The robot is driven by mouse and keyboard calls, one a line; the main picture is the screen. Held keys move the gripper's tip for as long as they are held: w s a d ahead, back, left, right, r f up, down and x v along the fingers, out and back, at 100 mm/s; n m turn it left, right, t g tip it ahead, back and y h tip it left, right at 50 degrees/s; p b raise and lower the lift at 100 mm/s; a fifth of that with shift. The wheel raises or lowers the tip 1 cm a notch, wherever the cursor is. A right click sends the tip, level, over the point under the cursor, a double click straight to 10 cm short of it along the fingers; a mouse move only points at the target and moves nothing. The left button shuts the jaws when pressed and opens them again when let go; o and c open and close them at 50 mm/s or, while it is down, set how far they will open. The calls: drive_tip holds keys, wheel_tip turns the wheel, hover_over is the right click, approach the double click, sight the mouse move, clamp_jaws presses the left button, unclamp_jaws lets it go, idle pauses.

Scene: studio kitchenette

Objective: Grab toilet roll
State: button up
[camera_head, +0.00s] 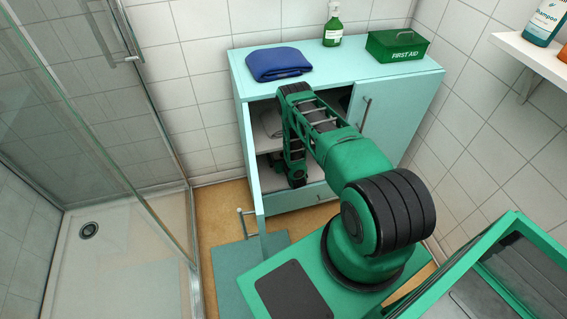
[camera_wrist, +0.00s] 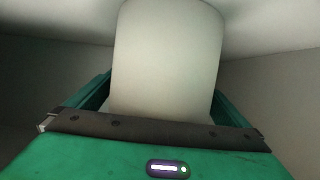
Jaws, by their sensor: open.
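The toilet roll (camera_wrist: 167,55), a plain off-white upright cylinder, fills the middle of the wrist view. Its top is cut off by the frame edge, and its lower end is hidden behind my gripper's dark front edge. My gripper (camera_wrist: 165,92) is open, with a green finger showing on each side of the roll. I cannot tell whether the fingers touch it. In the head view, my arm reaches into the open left side of the pale teal cabinet (camera_head: 330,72), and the roll cannot be made out there.
A shelf divides the cabinet inside, with a pale item (camera_head: 271,123) on it. A blue folded towel (camera_head: 279,63), a green bottle (camera_head: 333,27) and a first aid box (camera_head: 397,46) stand on top. The right door (camera_head: 392,108) looks closed. A glass shower screen (camera_head: 110,120) stands left.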

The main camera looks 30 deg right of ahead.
drive_tip(key=c, duration=1)
drive_tip(key=shift+c, duration=0.2)
drive_tip(key=shift+r, duration=0.1)
